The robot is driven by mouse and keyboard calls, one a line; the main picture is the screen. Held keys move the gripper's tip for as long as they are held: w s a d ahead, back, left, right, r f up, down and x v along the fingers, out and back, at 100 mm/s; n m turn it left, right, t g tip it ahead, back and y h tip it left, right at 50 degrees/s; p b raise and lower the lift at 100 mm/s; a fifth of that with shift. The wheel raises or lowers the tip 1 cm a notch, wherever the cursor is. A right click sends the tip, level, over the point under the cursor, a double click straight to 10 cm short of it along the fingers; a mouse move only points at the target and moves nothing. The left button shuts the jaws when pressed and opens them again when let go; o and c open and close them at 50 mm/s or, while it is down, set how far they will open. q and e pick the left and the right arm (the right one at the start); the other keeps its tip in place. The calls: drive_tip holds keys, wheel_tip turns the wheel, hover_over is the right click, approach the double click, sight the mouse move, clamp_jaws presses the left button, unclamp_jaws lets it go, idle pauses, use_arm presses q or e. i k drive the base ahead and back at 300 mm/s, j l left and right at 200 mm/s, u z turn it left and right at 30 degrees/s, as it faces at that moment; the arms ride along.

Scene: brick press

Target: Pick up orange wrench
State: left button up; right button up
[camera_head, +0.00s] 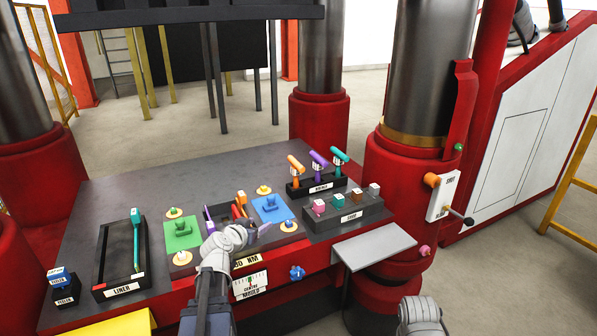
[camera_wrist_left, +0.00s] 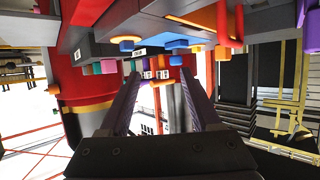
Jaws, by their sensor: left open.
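An orange tool, which looks like the orange wrench (camera_head: 241,204), lies with a purple tool (camera_head: 209,219) in a dark tray between the green and blue plates. Its lower part is hidden behind my left wrist. My left gripper (camera_head: 262,230) is over the front of the table, just in front of this tray. Its two fingers (camera_wrist_left: 160,80) are apart, with nothing held between them. My right gripper is not visible; only part of that arm shows at bottom right.
A rack (camera_head: 316,186) of orange, purple and teal tools stands behind a block of coloured knobs (camera_head: 345,215). A LINER tray (camera_head: 121,289) with a teal tool is at left. Green (camera_head: 182,234) and blue (camera_head: 273,209) plates flank the tool tray. Thick red-based columns surround the table.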

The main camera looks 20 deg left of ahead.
sight(297, 169)
drive_tip(key=i+j, duration=0.1)
drive_tip(key=i, duration=0.75)
